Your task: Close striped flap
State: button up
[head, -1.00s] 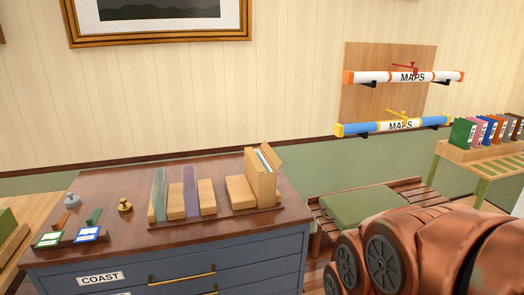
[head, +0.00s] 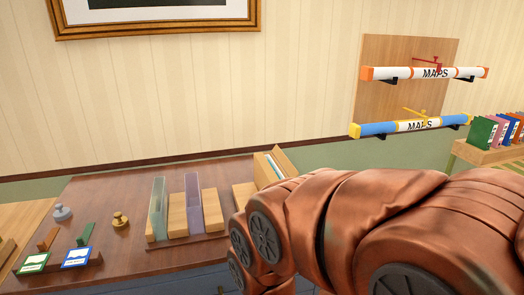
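No stripes can be made out on any flap here. A tan upright box (head: 263,174) stands at the right of the brown cabinet top (head: 120,185), with blue and pale sheets inside. Its tan flap (head: 284,161) stands open and leans out to the right. My copper-coloured arm crosses the lower right in front of the box and hides its lower part. My gripper is out of view, so its state does not show.
A green-tinted holder (head: 157,210) and a purple-tinted holder (head: 193,205) stand among wooden blocks left of the box. Brass (head: 121,220) and grey (head: 62,213) weights sit further left. Two map tubes, orange-ended (head: 410,74) and blue (head: 385,129), hang on the wall board.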

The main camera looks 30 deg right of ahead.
aim_at(287, 165)
jog(key=z, duration=0.35)
jog(key=i, duration=0.85)
jog(key=z, duration=0.6)
